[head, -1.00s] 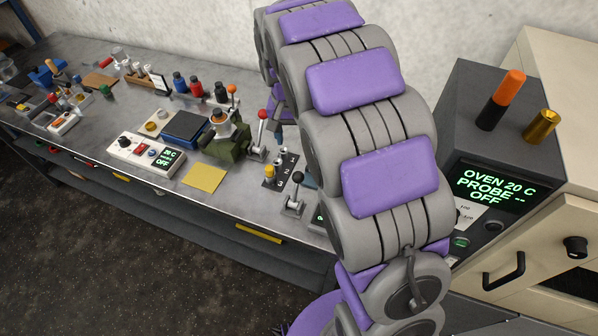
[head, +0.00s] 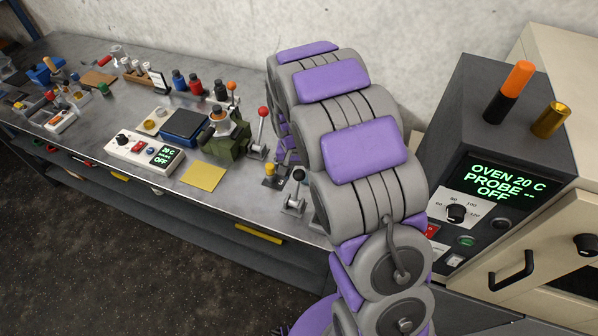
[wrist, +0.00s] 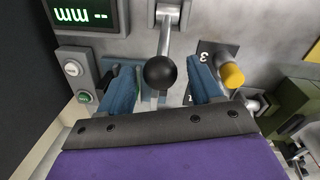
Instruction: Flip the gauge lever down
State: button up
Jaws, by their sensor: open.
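The gauge lever has a black ball knob (head: 299,174) on a metal stem and stands up from its bracket near the bench's front edge. In the wrist view the black knob (wrist: 160,73) sits between the two blue fingers of my gripper (wrist: 163,80). My gripper is open, with a visible gap on each side of the knob. The gauge display (wrist: 84,14) shows green "mm" text at the upper left of the wrist view. In the head view my arm hides the gauge display and most or all of my gripper.
A yellow-capped post (wrist: 231,76) stands close to the right finger, by a dark numbered plate (wrist: 207,50). A red-ball lever (head: 262,112) and green fixture (head: 225,140) are to the left. The oven control box (head: 500,150) stands right of my arm.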

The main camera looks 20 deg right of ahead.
jog(key=shift+a+f, duration=0.1)
jog(key=shift+a, duration=0.1)
jog(key=shift+c, duration=0.4)
jog(key=shift+d, duration=0.15)
grip_shut()
